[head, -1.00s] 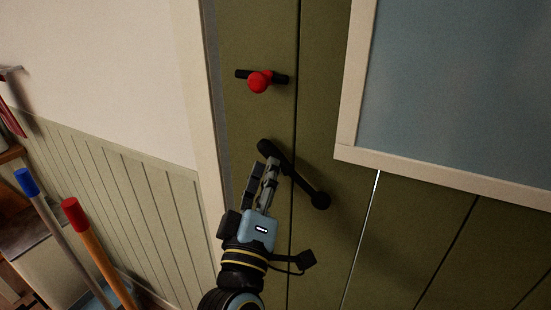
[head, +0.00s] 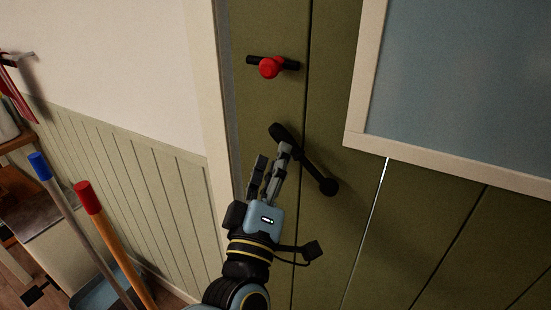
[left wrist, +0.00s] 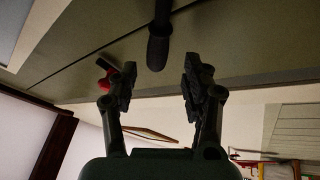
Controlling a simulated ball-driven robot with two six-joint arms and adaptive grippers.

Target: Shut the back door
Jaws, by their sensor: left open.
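The green back door (head: 330,240) fills the middle and right of the head view, its left edge close beside the cream door frame (head: 209,110). I cannot tell whether it is fully shut. Its black lever handle (head: 312,168) slants down to the right; above it is a red knob (head: 269,68) on a black bar. My left gripper (head: 271,155) is open, its fingers pointing up at the handle's upper end, one finger overlapping it in the picture. In the left wrist view the handle (left wrist: 158,45) shows beyond the gap between the fingers (left wrist: 157,75). My right gripper is out of view.
A pale glazed panel (head: 460,85) with a cream border is set in the door. Left of the frame is a wall with green panelling (head: 130,170). Two poles, blue-tipped (head: 40,167) and red-tipped (head: 88,198), stand at the lower left beside a wooden shelf unit.

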